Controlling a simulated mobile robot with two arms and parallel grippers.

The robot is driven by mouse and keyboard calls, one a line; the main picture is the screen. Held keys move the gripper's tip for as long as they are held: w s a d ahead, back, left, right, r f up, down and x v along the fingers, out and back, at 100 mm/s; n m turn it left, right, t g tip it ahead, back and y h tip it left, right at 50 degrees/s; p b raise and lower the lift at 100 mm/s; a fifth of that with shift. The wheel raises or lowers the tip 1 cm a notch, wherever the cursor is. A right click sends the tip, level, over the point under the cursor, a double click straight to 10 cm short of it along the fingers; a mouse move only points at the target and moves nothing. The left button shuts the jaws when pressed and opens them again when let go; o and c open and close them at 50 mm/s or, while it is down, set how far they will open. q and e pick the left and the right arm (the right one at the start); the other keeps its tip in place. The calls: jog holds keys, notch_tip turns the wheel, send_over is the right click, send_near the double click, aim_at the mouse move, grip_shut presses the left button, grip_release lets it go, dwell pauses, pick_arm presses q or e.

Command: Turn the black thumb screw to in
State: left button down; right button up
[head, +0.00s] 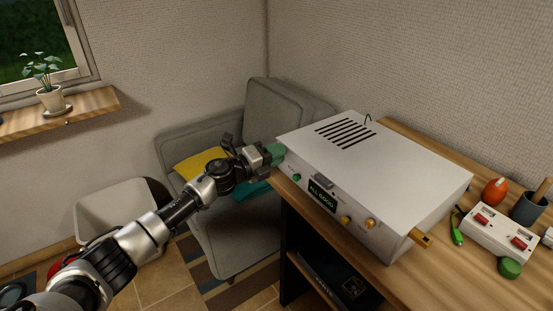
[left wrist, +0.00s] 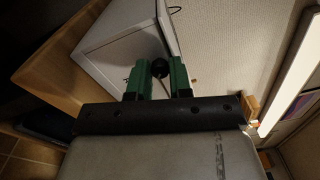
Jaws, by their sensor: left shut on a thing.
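The black thumb screw (left wrist: 158,67) shows in the left wrist view as a round dark knob on the side of the white box (left wrist: 112,50). The green fingers of my left gripper (left wrist: 158,80) stand on either side of it and are shut on it. In the head view my left gripper (head: 277,153) reaches the left side of the white box (head: 390,160), and the screw is hidden there. The box front has a display (head: 321,196) reading "ALL GOOD". How far in the screw sits cannot be told. My right gripper is not in view.
The box stands on a wooden desk (head: 425,275). To its right are a white panel with red switches (head: 499,234), a green round object (head: 509,268), an orange object (head: 496,191) and a dark cup (head: 528,207). A grey armchair (head: 215,230) stands behind my left arm.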

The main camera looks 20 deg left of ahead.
pick_arm(q)
jog(key=m+b, duration=0.2)
jog(key=m, duration=0.2)
jog(key=shift+f+m, duration=0.15)
jog(key=shift+m, duration=0.25)
jog(key=m+b, duration=0.2)
jog(key=m, duration=0.2)
jog(key=shift+m, duration=0.3)
jog(key=c, duration=1)
grip_release()
jog(key=shift+c, duration=0.2)
